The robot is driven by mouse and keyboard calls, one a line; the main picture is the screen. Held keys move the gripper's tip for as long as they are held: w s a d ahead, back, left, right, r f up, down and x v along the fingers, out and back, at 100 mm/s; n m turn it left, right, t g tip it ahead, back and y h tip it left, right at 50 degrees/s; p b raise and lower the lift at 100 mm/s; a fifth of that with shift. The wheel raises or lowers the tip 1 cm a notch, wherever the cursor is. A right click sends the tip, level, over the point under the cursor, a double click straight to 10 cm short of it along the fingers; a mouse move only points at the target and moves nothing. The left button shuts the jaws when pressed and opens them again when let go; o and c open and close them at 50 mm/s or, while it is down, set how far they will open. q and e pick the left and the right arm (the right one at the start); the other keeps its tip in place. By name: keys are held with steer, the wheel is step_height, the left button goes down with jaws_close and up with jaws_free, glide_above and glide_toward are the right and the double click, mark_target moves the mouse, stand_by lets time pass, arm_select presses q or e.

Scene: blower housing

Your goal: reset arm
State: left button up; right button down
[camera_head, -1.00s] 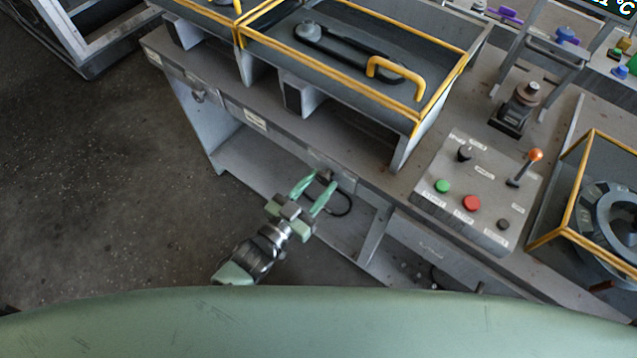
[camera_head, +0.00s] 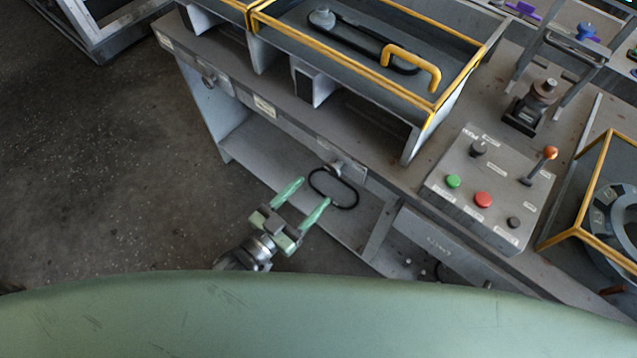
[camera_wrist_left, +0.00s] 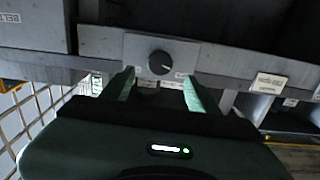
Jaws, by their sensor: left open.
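My left gripper (camera_head: 302,194) is open and empty, with two green fingers spread apart. It is in front of the workbench's front edge, over the lower shelf region, beside a black oval loop (camera_head: 333,188). In the left wrist view its fingers (camera_wrist_left: 158,88) point at a panel on the bench front with a black round knob (camera_wrist_left: 160,63). The gap between the fingers shows nothing held. My right gripper is in neither view.
A control box (camera_head: 490,190) with green and red buttons and an orange-topped lever stands on the bench. Another yellow-framed bin (camera_head: 590,237) is at right. The floor at left (camera_head: 90,170) is clear.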

arm_select(q)
steer(key=shift+s+a, duration=0.25)
steer(key=shift+s, duration=0.1)
stand_by(0.3)
steer(key=s+a+f+n+g+y, duration=0.1)
steer(key=s+a+f+g+y, duration=0.2)
steer(key=f, duration=0.7)
steer(key=s+a+f+n+g+y, duration=0.1)
steer(key=s+a+f+y, duration=0.1)
steer(key=a+f, duration=0.55)
steer(key=s+a+f+n+g+y, duration=0.1)
steer(key=s+a+f+g+y, duration=0.15)
steer(key=f, duration=0.85)
steer(key=s+a+f+g+y, duration=0.1)
steer(key=s+f, duration=0.3)
steer(key=s, duration=0.4)
steer(key=s+a+f+n+g+y, duration=0.1)
steer(key=s+a+f+g, duration=0.1)
steer(key=s, duration=0.6)
steer(key=s+a+f+n+g+y, duration=0.1)
steer(key=s+a+f+g, duration=0.1)
steer(key=s+f+g, duration=0.2)
steer(key=s+f, duration=0.3)
steer(key=s, duration=0.1)
steer(key=shift+s, duration=0.15)
steer(key=shift+f, duration=0.1)
